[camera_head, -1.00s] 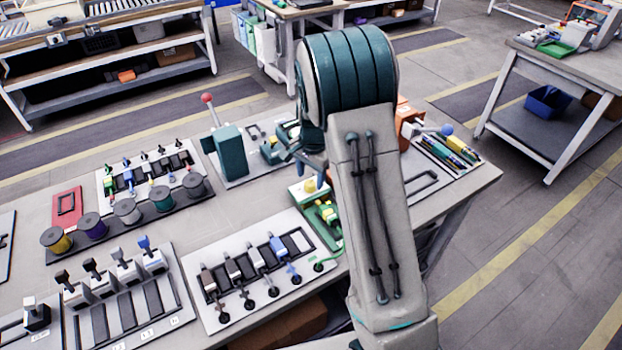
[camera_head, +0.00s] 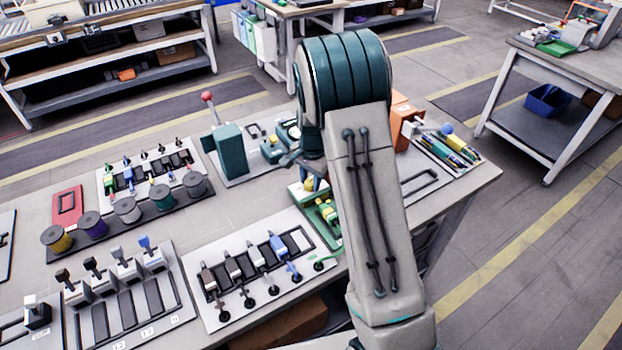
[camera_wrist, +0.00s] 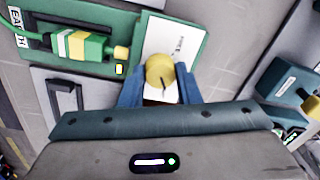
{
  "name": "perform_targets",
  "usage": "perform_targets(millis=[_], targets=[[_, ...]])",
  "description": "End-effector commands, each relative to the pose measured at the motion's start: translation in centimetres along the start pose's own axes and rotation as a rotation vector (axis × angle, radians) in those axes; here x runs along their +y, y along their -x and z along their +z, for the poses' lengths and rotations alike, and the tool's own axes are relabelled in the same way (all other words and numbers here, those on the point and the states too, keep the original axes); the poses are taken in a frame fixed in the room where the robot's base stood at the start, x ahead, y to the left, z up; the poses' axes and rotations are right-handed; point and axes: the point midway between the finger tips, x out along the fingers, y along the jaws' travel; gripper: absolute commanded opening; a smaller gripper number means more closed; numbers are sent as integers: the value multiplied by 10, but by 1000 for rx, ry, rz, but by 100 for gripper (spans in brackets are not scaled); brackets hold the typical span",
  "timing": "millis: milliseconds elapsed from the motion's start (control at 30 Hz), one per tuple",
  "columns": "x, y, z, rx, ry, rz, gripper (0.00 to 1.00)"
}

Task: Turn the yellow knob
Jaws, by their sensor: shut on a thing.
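The yellow knob (camera_wrist: 160,72) is round with a dark pointer line and sits on a white labelled panel (camera_wrist: 172,40) set in a green unit. In the wrist view, my gripper (camera_wrist: 160,84) has its two blue fingers on either side of the knob, shut on it. In the head view, the knob (camera_head: 309,184) shows only in part, beside my arm, and my fingers there are mostly hidden by the arm.
A green unit with a yellow-green plug (camera_wrist: 80,45) adjoins the knob panel. A teal box (camera_wrist: 287,80) stands to the right in the wrist view. A panel of coloured plugs (camera_head: 225,315) and a row of spools (camera_head: 125,208) lie to the left on the bench.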

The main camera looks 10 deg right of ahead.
Motion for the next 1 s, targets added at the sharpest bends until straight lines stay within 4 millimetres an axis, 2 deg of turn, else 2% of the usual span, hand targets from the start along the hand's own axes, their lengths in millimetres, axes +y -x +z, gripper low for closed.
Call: perform_targets(millis=[367, 1000], targets=[[-1, -1, -1, -6, 208, -5, 7], [-2, 0, -2, -34, 815, -4, 7]])
